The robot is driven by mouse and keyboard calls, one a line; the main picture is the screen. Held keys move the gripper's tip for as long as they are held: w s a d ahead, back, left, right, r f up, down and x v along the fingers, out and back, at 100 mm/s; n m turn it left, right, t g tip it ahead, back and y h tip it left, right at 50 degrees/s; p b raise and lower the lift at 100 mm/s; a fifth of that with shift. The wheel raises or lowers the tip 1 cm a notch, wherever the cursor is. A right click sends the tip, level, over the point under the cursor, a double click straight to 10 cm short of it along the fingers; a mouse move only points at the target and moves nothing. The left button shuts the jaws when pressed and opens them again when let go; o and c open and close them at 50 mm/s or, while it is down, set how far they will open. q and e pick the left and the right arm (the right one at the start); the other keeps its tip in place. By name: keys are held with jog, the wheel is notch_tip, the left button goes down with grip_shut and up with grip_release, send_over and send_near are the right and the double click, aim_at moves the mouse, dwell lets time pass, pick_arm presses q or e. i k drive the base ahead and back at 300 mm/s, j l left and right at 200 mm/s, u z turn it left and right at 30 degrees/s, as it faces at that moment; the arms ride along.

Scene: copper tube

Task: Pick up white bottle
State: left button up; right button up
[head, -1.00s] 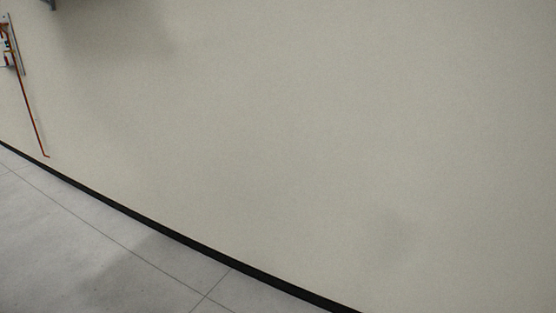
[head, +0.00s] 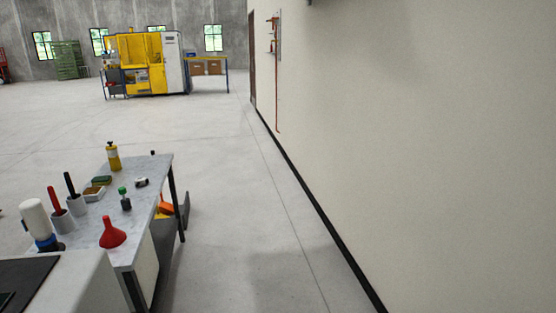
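A white bottle (head: 36,218) with a blue lower part stands at the far left of the head view, at the near end of a grey workbench (head: 88,236). Its lower part is partly hidden by the white surface in front of it. Neither of my grippers is in view.
The bench also holds a red funnel (head: 112,236), two grey cups (head: 63,221) with red and black handled tools, a small green-capped bottle (head: 125,200) and a yellow bottle (head: 113,158). A pale wall (head: 420,150) fills the right. Open floor (head: 235,200) lies between bench and wall.

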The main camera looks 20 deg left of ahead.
aim_at(36, 220)
jog(key=i+j+u, duration=0.2)
jog(key=i+u, duration=0.5)
jog(key=i, duration=0.25)
jog(key=i+l+u, duration=0.1)
jog(key=i+u, duration=0.6)
jog(key=i, duration=0.15)
jog(key=i+l+u, duration=0.35)
jog(key=i, duration=0.15)
jog(key=i+l+u, duration=0.25)
jog(key=i+u, duration=0.15)
jog(key=i, duration=0.05)
